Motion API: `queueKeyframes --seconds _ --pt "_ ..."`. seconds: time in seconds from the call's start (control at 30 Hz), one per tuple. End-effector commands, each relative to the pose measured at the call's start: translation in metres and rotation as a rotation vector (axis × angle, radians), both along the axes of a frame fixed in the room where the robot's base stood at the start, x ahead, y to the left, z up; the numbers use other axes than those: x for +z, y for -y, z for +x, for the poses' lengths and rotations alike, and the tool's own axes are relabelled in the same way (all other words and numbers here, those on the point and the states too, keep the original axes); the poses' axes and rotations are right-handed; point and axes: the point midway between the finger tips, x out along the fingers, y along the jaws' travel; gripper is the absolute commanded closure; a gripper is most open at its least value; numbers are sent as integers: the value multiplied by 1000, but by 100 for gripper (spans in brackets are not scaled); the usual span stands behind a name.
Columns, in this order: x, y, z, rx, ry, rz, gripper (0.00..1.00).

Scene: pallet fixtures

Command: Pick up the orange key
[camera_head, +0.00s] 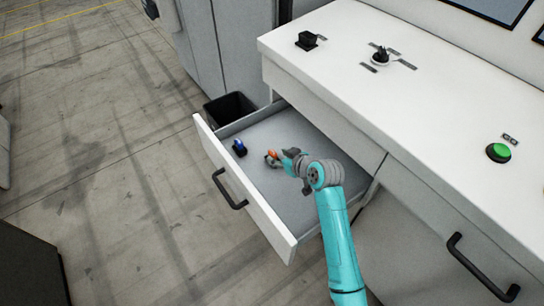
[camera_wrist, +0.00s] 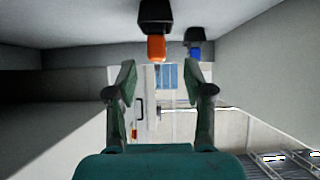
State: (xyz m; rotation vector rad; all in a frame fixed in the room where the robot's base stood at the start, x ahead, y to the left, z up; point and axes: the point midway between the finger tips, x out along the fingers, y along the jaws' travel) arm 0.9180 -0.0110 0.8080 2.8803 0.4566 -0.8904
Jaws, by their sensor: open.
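The orange key (camera_head: 272,153) lies in the open drawer, right by my gripper (camera_head: 274,160), which partly covers it in the head view. In the wrist view the orange key (camera_wrist: 157,48) shows its orange part and a black part at the top centre. My gripper (camera_wrist: 160,78) is open and empty there, with its two fingers spread apart. The key appears just above the gap between the fingertips in the picture, not clasped. Its exact distance from the fingers cannot be told.
A blue key (camera_head: 240,148) lies in the drawer left of the orange one, also in the wrist view (camera_wrist: 195,52). The drawer (camera_head: 245,195) stands pulled out below the white counter (camera_head: 400,90), its walls close around my arm. A black bin (camera_head: 229,106) stands behind the drawer.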

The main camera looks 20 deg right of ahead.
Motion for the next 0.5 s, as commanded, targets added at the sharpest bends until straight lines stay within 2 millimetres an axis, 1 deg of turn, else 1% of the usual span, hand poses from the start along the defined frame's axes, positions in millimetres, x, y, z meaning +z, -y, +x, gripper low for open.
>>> queueKeyframes --seconds 0.17,0.4,0.5 --pt "-6 -3 9 1 -1 0 48" --pt "-23 -9 37 1 -1 0 48" --pt "-28 -11 43 1 -1 0 48"
